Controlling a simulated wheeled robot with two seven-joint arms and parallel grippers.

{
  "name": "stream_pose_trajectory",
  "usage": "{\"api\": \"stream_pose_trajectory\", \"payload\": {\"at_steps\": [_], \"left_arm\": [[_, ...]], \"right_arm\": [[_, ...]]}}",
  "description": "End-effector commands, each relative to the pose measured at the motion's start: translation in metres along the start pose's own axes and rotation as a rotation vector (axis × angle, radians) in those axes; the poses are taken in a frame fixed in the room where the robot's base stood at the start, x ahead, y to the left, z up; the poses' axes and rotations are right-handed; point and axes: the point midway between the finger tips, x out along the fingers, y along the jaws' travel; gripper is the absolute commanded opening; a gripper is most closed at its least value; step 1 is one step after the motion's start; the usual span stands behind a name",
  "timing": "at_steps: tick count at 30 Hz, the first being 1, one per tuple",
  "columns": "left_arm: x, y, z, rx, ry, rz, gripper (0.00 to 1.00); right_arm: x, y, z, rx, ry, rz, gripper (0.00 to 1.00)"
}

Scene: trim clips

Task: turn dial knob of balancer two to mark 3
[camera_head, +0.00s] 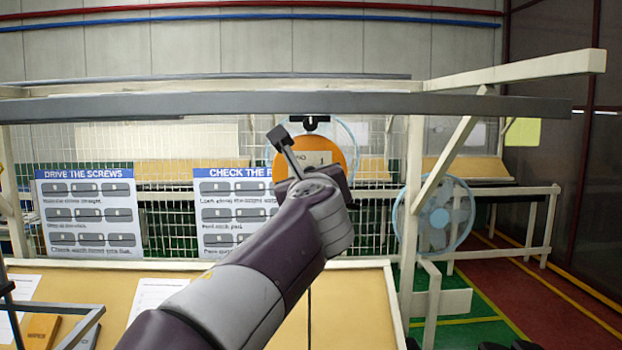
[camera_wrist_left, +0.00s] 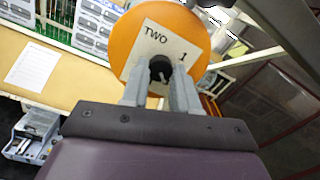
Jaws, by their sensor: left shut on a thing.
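The orange round balancer (camera_head: 338,147) hangs under the grey overhead rail, partly hidden by my left arm. In the left wrist view the balancer (camera_wrist_left: 160,22) carries a white label reading "TWO", with a "1" at its right. Its black dial knob (camera_wrist_left: 160,66) sits at the lower part of the label. My left gripper (camera_wrist_left: 162,82) is shut on the knob, one grey finger on each side. A small light mark shows on the knob between the fingers, but its setting cannot be read surely. My right gripper is not in view.
The grey rail (camera_head: 200,105) runs across above the tan bench (camera_head: 345,300). A wire mesh with instruction boards (camera_head: 86,213) stands behind it. A blue fan (camera_head: 440,215) is at the right. Papers (camera_head: 155,296) lie on the bench.

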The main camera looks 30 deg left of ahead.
Motion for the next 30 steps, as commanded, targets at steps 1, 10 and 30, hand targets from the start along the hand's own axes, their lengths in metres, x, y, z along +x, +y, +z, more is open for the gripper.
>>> {"api": "stream_pose_trajectory", "payload": {"at_steps": [1, 10, 30], "left_arm": [[0.000, 0.000, -0.001, 0.000, 0.002, 0.000, 0.00], [0.000, 0.000, -0.001, -0.001, 0.001, 0.000, 0.55], [-0.105, 0.001, -0.008, -0.004, 0.002, -0.007, 0.55]], "right_arm": [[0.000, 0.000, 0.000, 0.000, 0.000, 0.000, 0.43], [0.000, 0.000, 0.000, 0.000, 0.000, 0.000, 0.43], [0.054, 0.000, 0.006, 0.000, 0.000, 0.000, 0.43]]}}
